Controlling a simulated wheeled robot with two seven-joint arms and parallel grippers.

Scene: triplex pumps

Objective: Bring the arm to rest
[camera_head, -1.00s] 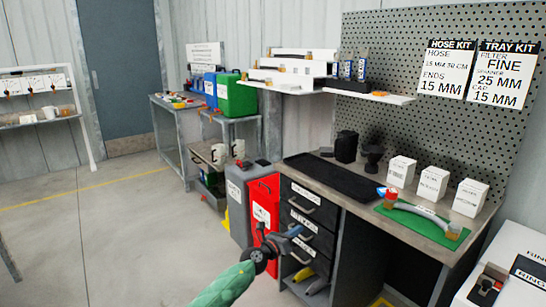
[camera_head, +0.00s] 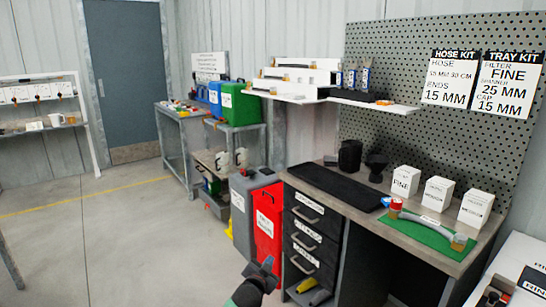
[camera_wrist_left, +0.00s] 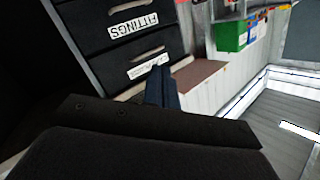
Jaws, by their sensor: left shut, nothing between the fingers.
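My left gripper (camera_head: 262,268) is low in the middle of the head view, in front of the red bin and the drawer unit. Its fingers are shut and empty. The gripper appears apart from the drawers. Only the end of my left arm shows, at the bottom edge of the head view. My right gripper is not in view.
The workbench (camera_head: 345,196) holds a black tray (camera_head: 335,185), several white boxes and a green mat (camera_head: 428,232) with a hose. A red bin (camera_head: 267,222) and grey bin (camera_head: 240,205) stand left of the drawers (camera_head: 310,235). Open floor (camera_head: 110,240) lies at left.

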